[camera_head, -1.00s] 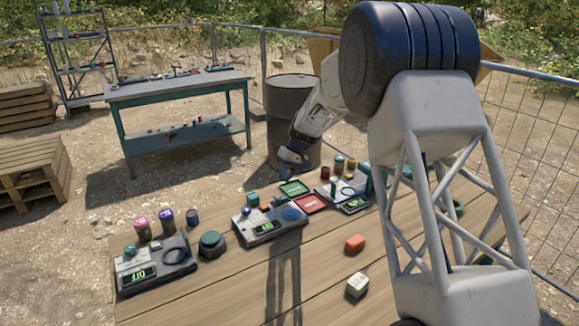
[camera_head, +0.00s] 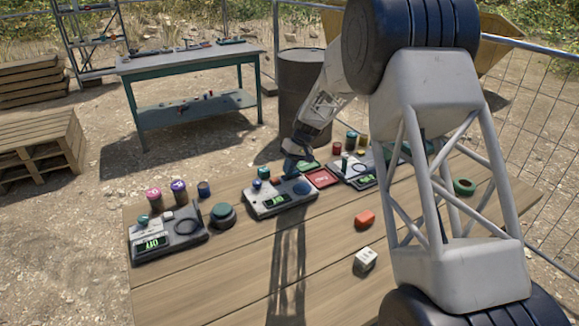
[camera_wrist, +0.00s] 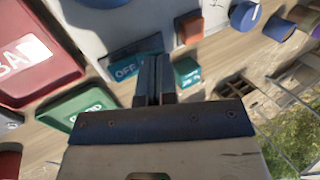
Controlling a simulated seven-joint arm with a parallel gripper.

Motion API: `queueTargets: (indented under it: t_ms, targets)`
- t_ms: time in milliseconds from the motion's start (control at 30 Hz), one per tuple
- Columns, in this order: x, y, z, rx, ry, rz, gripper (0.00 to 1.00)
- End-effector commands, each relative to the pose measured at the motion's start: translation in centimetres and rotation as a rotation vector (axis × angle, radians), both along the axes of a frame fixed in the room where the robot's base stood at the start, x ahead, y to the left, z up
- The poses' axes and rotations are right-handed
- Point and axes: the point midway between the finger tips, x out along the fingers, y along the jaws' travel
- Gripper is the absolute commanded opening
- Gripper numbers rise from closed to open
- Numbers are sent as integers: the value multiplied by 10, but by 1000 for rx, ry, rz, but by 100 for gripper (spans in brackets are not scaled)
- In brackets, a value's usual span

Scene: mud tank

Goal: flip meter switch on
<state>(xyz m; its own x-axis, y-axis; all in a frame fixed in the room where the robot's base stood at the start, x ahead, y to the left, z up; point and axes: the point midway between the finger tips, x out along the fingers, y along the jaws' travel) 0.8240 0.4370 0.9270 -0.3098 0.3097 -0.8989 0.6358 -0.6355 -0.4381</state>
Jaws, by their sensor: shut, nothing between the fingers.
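Three grey meters stand in a row on the wooden table: a left one (camera_head: 168,238), a middle one (camera_head: 268,207) and a right one (camera_head: 352,178). The left meter's green display (camera_head: 153,243) seems to read OFF; the middle one's display (camera_head: 277,201) is lit but hard to read. My gripper (camera_head: 292,165) is low at the back edge of the middle meter. In the wrist view my gripper (camera_wrist: 152,65) is shut and empty, its tips over a teal switch plate (camera_wrist: 123,69) marked OFF. The fingers hide part of this plate, and contact cannot be told.
A red tray (camera_head: 322,178) and a green tray (camera_wrist: 78,112) lie beside the middle meter. A teal block (camera_wrist: 187,73) and an orange block (camera_wrist: 189,27) are close to the fingers. An orange block (camera_head: 365,219) and a white block (camera_head: 365,259) lie in front.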

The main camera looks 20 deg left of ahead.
Motion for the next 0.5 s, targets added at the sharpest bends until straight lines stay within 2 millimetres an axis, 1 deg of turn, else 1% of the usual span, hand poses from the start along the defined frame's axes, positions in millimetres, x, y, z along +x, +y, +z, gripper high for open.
queueTargets:
  t_ms: [500]
  targets:
    - [-3,3,-6,-59,-59,0,0]
